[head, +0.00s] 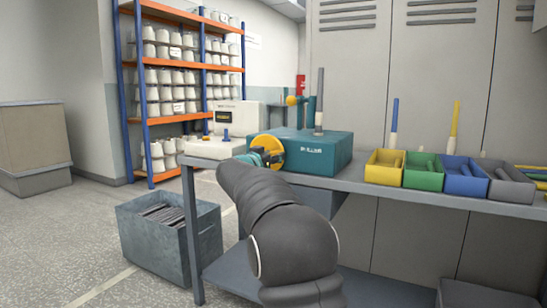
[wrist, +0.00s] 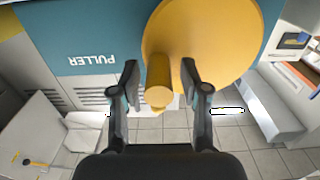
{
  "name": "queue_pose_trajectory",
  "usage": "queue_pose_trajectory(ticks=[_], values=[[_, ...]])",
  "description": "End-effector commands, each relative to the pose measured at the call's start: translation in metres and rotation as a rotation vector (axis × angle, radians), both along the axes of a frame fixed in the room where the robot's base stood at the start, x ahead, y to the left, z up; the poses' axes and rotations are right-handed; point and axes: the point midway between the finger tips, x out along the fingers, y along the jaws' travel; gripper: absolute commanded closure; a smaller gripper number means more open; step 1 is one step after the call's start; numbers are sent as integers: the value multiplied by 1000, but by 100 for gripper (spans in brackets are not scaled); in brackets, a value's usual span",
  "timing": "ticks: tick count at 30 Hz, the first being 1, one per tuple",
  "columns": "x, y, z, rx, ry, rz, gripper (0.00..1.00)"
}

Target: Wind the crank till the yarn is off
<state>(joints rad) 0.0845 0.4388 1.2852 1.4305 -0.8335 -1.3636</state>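The teal puller box (head: 325,150) stands on the grey bench, and its lettered face shows upside down in the wrist view (wrist: 90,45). A yellow crank disc (head: 268,144) is on its left side and fills the upper middle of the wrist view (wrist: 215,40). The crank's yellow knob (wrist: 159,85) sticks out between the two fingers of my gripper (wrist: 159,80), with a gap on each side. My gripper (head: 266,158) is open around the knob. A tall grey bobbin (head: 320,100) stands upright on the box; I cannot make out how much yarn is on it.
Yellow, green, blue and grey trays (head: 422,171) line the bench to the right, some holding bobbins. A cream device (head: 236,118) stands at the left behind the crank. A grey metal bin (head: 170,240) sits on the floor at the left. Orange shelves with cones (head: 185,75) stand behind.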

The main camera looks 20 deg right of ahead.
Motion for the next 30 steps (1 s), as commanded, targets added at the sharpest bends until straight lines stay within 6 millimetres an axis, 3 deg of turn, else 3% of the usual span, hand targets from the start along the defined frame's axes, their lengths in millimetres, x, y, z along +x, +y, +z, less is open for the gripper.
queue_pose_trajectory(ticks=[1, 4, 5, 30], values=[[0, 0, 0, 0, 0, 0, 73], [0, 0, 0, 0, 0, 0, 98], [0, 0, 0, 0, 0, 0, 100], [0, 1, -3, 24, -29, 2, 100]])
